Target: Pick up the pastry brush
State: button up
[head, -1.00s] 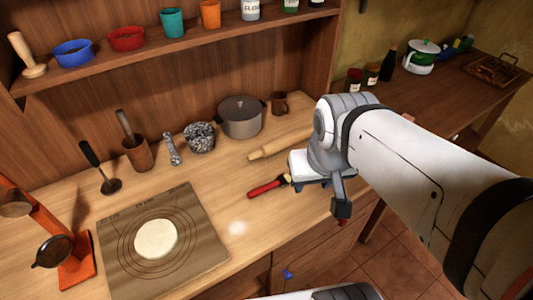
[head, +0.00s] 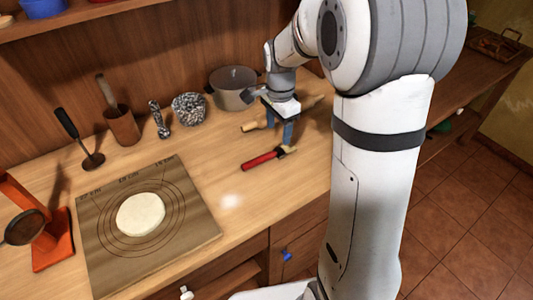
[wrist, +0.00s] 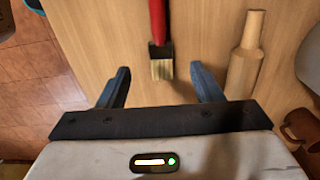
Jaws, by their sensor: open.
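The pastry brush (head: 262,161) has a red handle, a dark collar and pale bristles, and lies on the wooden counter. In the wrist view the brush (wrist: 159,45) points its bristles toward my gripper, with the handle running out of the top edge. My gripper (head: 279,126) is open and empty, pointing down over the counter behind the bristle end. In the wrist view the bristles show between the two blue fingers of my gripper (wrist: 160,70); I cannot tell the height gap.
A wooden rolling pin (wrist: 245,60) lies beside the brush, close to one finger. A grey pot (head: 233,90) stands behind. A pastry mat (head: 195,235) with a dough round (head: 140,214) lies to the left. The counter between mat and brush is mostly clear.

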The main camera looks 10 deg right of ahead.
aim_at(278, 152)
notch_tip(278, 152, down, 8)
jog(key=shift+d+p, duration=0.1)
jog(key=shift+p, duration=0.25)
jog(key=shift+c, duration=0.2)
jog(key=c, duration=1)
